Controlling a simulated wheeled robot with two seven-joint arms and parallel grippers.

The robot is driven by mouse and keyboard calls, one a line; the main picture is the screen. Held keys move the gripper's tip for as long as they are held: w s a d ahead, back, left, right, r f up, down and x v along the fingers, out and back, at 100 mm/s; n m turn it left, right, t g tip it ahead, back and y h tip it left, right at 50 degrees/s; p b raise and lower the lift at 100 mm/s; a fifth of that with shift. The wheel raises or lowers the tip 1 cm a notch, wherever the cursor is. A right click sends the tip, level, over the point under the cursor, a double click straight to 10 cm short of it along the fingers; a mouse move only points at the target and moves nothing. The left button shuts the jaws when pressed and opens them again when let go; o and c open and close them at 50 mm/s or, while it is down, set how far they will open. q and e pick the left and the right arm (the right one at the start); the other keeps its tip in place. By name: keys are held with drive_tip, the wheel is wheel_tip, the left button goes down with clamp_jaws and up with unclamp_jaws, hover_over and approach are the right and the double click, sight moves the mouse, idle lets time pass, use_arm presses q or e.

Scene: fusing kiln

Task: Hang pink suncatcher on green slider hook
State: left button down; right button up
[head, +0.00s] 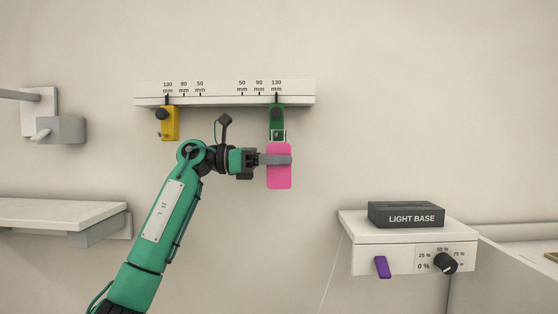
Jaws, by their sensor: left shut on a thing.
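The pink suncatcher (280,178) is an upright rounded panel in front of the wall. My left gripper (281,160) is shut on it across its upper part, reaching in from the left. The green slider (277,117) sits on the rail under the right-hand 130 mm mark, directly above the suncatcher. A small pale piece (278,136) shows between the slider's lower end and the suncatcher's top; I cannot tell whether the suncatcher hangs on the hook. My right gripper is not in view.
A yellow slider (170,124) hangs under the left-hand 130 mm mark of the white rail (225,100). A black light base (406,215) stands on a shelf at right, with a dial (445,263) and purple tab (382,267). Another shelf (60,214) is at left.

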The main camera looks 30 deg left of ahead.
use_arm(q)
drive_tip(key=shift+s+a+f, duration=0.15)
drive_tip(key=shift+a+f, duration=0.05)
drive_tip(key=shift+a, duration=0.1)
idle(1.1)
drive_tip(key=c, duration=1.9)
unclamp_jaws()
drive_tip(key=o, duration=0.8)
drive_tip(key=shift+o, duration=0.2)
drive_tip(key=shift+a, duration=0.15)
drive_tip(key=f+b+v, duration=0.1)
drive_tip(key=v, duration=0.6)
drive_tip(key=shift+f, duration=0.15)
drive_tip(key=shift+s+a, duration=0.1)
